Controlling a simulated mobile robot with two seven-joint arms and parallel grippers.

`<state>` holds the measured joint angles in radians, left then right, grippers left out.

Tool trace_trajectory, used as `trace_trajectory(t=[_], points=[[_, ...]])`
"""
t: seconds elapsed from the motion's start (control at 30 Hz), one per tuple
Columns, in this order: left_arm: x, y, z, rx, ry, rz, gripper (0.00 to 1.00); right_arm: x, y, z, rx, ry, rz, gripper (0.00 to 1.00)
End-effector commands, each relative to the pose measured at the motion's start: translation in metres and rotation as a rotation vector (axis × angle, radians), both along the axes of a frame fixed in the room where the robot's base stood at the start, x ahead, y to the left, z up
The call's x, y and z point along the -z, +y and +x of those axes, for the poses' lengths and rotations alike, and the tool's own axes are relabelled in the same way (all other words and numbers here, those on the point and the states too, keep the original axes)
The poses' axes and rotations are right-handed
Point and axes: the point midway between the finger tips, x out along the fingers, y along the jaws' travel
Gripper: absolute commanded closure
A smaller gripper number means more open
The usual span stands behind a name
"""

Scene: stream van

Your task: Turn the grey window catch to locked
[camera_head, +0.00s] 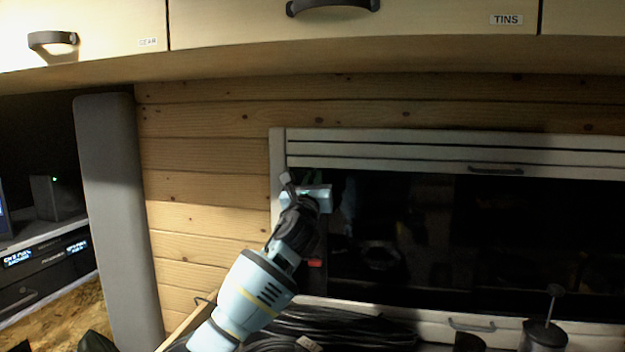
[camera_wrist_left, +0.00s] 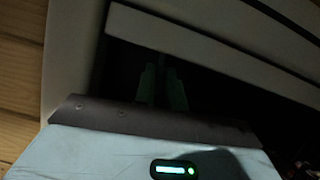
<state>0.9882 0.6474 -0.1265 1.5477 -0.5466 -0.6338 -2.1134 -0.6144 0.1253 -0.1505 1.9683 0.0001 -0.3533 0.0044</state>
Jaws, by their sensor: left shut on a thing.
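My left gripper (camera_head: 308,194) is raised at the upper left corner of the window (camera_head: 440,235). In the head view its hand hides its fingertips and whatever lies behind them. In the left wrist view, its two fingers (camera_wrist_left: 163,88) look dim and greenish against the dark pane. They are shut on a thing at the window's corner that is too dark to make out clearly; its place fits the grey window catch. Whether the catch is turned to locked or unlocked cannot be told. My right gripper is not in view.
A pale window frame (camera_head: 277,160) and a slatted blind (camera_head: 430,150) border the pane. Overhead cupboards (camera_head: 420,20) hang above. Coiled black cables (camera_head: 340,328) and a dark pot (camera_head: 543,336) stand below. A grey upright panel (camera_head: 112,200) is at the left.

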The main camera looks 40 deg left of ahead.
Motion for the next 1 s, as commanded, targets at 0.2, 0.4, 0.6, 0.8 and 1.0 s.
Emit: trace_trajectory(t=[0.2, 0.4, 0.6, 0.8, 1.0], points=[[-0.004, -0.001, -0.001, 0.001, -0.085, -0.150, 1.00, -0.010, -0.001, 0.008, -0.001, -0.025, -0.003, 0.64], [-0.004, -0.001, -0.001, 0.001, -0.178, -0.319, 1.00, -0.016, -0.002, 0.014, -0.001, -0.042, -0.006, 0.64], [-0.003, -0.001, 0.000, 0.002, -0.269, -0.485, 1.00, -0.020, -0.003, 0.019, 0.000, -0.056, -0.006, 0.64], [-0.002, -0.001, 0.000, 0.002, -0.359, -0.651, 1.00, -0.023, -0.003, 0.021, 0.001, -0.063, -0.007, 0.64], [-0.001, -0.001, 0.000, 0.001, -0.451, -0.818, 1.00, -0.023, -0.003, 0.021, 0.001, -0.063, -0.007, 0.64]])
